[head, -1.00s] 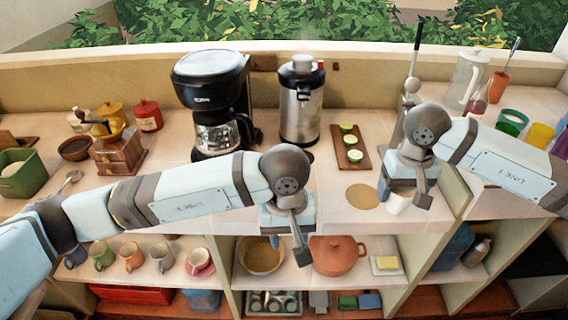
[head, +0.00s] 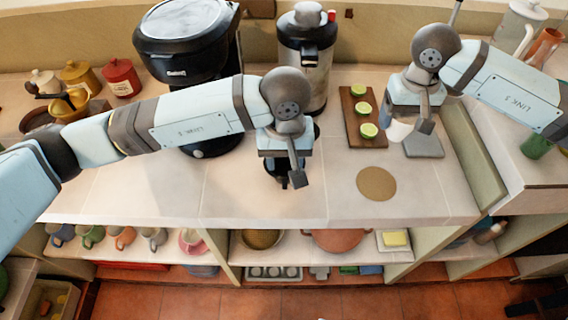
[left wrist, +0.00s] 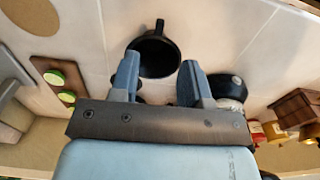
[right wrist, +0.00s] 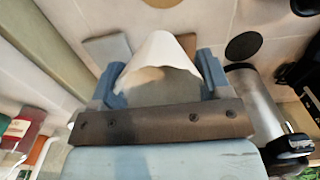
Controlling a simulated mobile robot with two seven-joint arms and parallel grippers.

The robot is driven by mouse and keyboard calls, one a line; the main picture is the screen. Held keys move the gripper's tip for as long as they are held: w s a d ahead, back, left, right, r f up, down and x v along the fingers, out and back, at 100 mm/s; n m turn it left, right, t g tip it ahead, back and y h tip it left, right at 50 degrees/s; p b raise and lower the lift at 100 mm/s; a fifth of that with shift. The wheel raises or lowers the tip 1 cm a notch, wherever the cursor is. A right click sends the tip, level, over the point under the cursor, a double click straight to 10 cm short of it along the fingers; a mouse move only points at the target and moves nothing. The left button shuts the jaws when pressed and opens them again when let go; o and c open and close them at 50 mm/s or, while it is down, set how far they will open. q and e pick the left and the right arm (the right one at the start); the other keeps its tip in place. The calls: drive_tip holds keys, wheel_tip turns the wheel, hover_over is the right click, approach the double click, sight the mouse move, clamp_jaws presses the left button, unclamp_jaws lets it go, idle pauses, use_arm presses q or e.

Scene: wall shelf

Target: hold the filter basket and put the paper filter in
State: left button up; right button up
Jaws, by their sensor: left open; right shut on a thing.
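The black filter basket (left wrist: 150,62) stands on the counter with its handle pointing up in the left wrist view. My left gripper (left wrist: 158,72) is open and empty, with its fingertips near the basket's rim, one to each side in that view. In the head view the left gripper (head: 284,174) mostly hides the basket. My right gripper (right wrist: 155,75) is shut on the white paper filter (right wrist: 158,62). In the head view the filter (head: 398,130) hangs below the right gripper, right of the cutting board and apart from the basket.
A round tan mat (head: 376,183) lies on the counter between the grippers. The coffee maker (head: 185,40) and steel urn (head: 303,65) stand behind. A board with lime halves (head: 360,120) and a grey base (head: 424,143) are near the right gripper. The front-left counter is clear.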

sight(285, 184)
use_arm(q)
wheel_tip(285, 184, down, 5)
drive_tip(key=shift+r, duration=0.1)
use_arm(e)
drive_tip(key=shift+w+f, duration=0.1)
drive_tip(key=shift+f, duration=0.2)
use_arm(q)
wheel_tip(285, 184, down, 4)
drive_tip(key=b, duration=0.4)
drive_tip(key=shift+r, duration=0.25)
use_arm(e)
wheel_tip(285, 184, down, 4)
drive_tip(key=shift+r, duration=0.1)
use_arm(q)
drive_tip(key=shift+w+f+b, duration=0.15)
drive_tip(key=shift+f+b, duration=0.25)
drive_tip(key=shift+b, duration=0.25)
use_arm(e)
drive_tip(key=shift+f, duration=0.55)
use_arm(q)
drive_tip(key=shift+r, duration=0.1)
use_arm(e)
drive_tip(key=shift+r, duration=0.1)
use_arm(q)
clamp_jaws()
unclamp_jaws()
